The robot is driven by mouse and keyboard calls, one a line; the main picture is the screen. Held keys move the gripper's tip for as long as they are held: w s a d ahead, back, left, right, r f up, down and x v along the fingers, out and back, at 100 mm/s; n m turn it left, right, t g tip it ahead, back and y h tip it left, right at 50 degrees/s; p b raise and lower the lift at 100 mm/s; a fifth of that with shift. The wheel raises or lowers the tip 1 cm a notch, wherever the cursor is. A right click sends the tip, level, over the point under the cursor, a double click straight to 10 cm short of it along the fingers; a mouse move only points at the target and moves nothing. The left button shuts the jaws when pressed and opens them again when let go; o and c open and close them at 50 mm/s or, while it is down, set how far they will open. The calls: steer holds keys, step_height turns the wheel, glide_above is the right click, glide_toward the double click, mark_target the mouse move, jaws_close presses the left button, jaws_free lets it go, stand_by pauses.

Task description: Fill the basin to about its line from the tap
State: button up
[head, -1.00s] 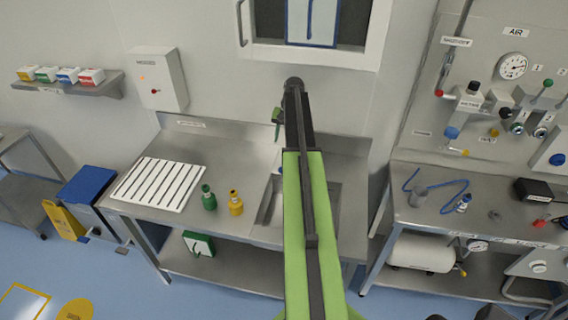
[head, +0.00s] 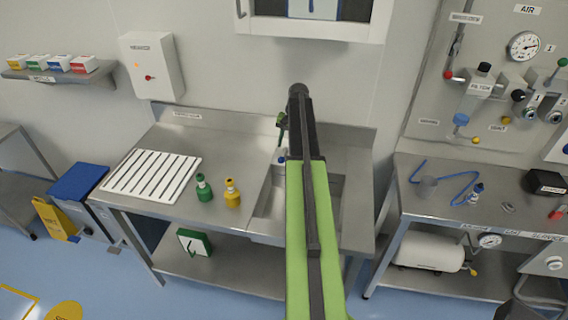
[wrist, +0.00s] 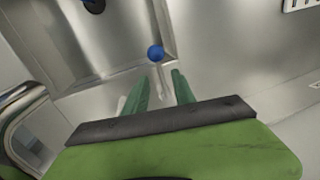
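The steel basin (head: 268,212) is sunk in the bench, largely hidden behind my green arm in the head view. Its wall and corner (wrist: 130,48) show in the wrist view. No water or fill line can be made out. A blue ball knob (wrist: 155,53) on a thin pale stem, likely the tap's lever, sits just beyond my fingertips; a blue spot (head: 281,159) shows by the basin in the head view. A curved chrome pipe (wrist: 22,105), perhaps the spout, is at the wrist view's left. My gripper (wrist: 158,74) is open, its green fingers apart, nothing visibly held.
A green bottle (head: 204,190) and a yellow bottle (head: 233,194) stand left of the basin, beside a white slatted drainboard (head: 152,177). A wall cabinet (head: 310,22) hangs above. A separate bench (head: 405,205) with gauges and valves stands at right.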

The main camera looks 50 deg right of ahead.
mark_target(283, 155)
steer(key=f+b, duration=0.1)
steer(key=f, duration=0.1)
steer(key=f+b, duration=0.2)
steer(key=w+f+b, duration=0.1)
steer(key=f, duration=0.1)
steer(key=shift+a+f+b, duration=0.2)
steer(key=shift+a+b, duration=0.1)
steer(key=shift+b, duration=0.1)
steer(key=shift+r, duration=0.1)
jaws_close()
steer(key=shift+w, duration=0.1)
stand_by(0.6)
